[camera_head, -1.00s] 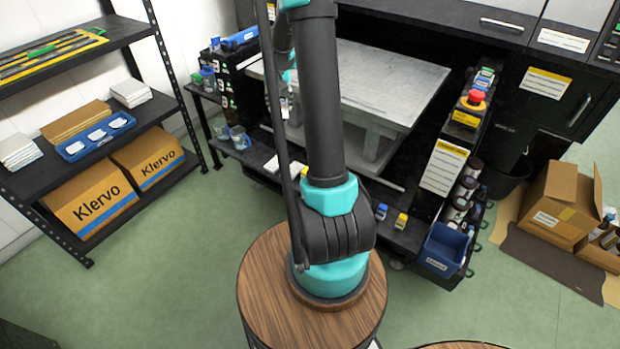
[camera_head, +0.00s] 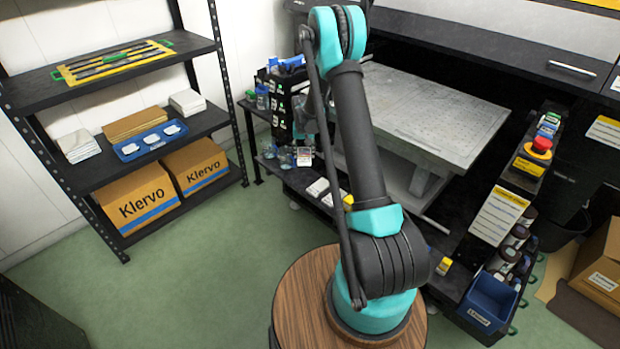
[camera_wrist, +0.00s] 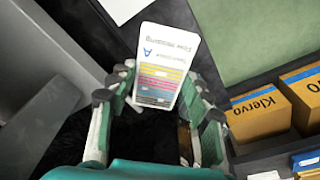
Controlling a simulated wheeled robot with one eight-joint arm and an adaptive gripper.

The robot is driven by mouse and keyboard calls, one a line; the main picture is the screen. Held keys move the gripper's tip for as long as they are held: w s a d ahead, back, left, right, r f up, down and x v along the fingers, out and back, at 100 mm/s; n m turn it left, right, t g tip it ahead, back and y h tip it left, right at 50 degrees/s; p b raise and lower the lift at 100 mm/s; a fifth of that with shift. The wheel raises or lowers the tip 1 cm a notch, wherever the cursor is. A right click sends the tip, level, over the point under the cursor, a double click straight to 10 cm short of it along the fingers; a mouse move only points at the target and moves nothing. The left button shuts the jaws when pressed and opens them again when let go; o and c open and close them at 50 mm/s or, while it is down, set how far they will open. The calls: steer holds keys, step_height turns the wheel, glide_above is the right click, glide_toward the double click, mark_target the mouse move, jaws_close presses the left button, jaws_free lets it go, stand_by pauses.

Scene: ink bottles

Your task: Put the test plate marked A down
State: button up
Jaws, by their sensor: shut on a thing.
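The test plate marked A (camera_wrist: 168,50) is a white card with a blue A, printed text and coloured stripes. My gripper (camera_wrist: 166,100) is shut on its striped end, with a finger on either side in the wrist view. In the head view the plate (camera_head: 303,156) shows small, beside my arm and over the low black bench (camera_head: 290,178). My gripper is mostly hidden there behind my arm link. I cannot tell whether the plate touches anything below it.
A grey metal table (camera_head: 440,110) stands at the back. A black shelf unit (camera_head: 105,165) at left holds Klervo boxes (camera_head: 137,197) and a blue tray (camera_head: 128,151). Glass cups (camera_head: 285,158) and white pieces (camera_head: 318,187) are on the low bench. Green floor (camera_head: 190,270) is clear in front.

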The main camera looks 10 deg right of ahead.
mark_target(305, 178)
step_height(305, 178, down, 12)
steer(key=shift+f, duration=0.1)
stand_by(0.4)
steer(key=o, duration=1.2)
steer(key=shift+f, duration=0.1)
